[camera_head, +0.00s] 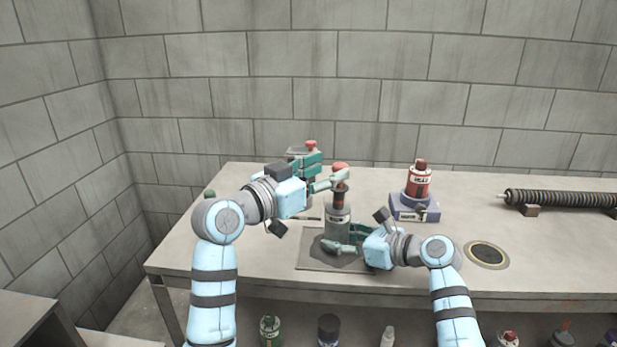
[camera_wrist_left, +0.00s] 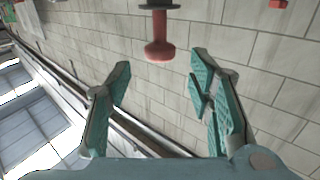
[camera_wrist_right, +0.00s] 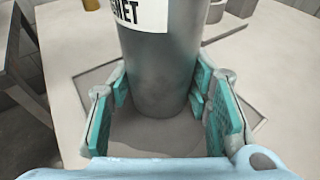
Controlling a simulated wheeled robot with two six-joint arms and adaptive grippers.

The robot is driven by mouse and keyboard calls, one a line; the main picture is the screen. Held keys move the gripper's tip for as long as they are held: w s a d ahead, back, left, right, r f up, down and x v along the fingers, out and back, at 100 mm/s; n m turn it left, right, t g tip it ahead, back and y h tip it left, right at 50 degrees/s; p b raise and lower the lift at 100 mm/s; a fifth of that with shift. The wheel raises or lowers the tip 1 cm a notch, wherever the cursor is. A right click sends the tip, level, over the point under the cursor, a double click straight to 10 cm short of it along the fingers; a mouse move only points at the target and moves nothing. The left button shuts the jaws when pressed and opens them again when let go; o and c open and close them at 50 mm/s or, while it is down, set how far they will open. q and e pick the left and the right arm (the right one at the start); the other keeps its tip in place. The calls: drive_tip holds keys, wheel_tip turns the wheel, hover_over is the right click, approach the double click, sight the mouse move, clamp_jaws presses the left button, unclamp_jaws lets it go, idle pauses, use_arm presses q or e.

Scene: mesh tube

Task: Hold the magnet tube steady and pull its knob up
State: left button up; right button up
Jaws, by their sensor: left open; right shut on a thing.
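The magnet tube (camera_head: 338,226) is a grey metal cylinder standing upright on a dark square plate (camera_head: 312,262) on the table. Its red knob (camera_head: 340,167) tops a dark red stem; the knob also shows at the top of the left wrist view (camera_wrist_left: 159,50). My right gripper (camera_head: 345,240) is shut on the tube's lower body, with pads on both sides of it in the right wrist view (camera_wrist_right: 160,110). A white label with partly cut-off lettering is on the tube there. My left gripper (camera_head: 328,180) is open and empty, close to the knob, which lies beyond its fingertips.
A red canister (camera_head: 419,180) stands on a blue-grey block (camera_head: 414,208) to the right. A dark coil (camera_head: 560,199) lies at the far right, and a round dark inset (camera_head: 487,254) is in the table. Another red-topped object (camera_head: 311,146) stands behind my left gripper.

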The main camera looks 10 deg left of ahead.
use_arm(q)
drive_tip(key=v, duration=0.7)
drive_tip(key=shift+s, duration=0.1)
use_arm(e)
drive_tip(key=o, duration=0.9)
drive_tip(key=shift+o, duration=0.2)
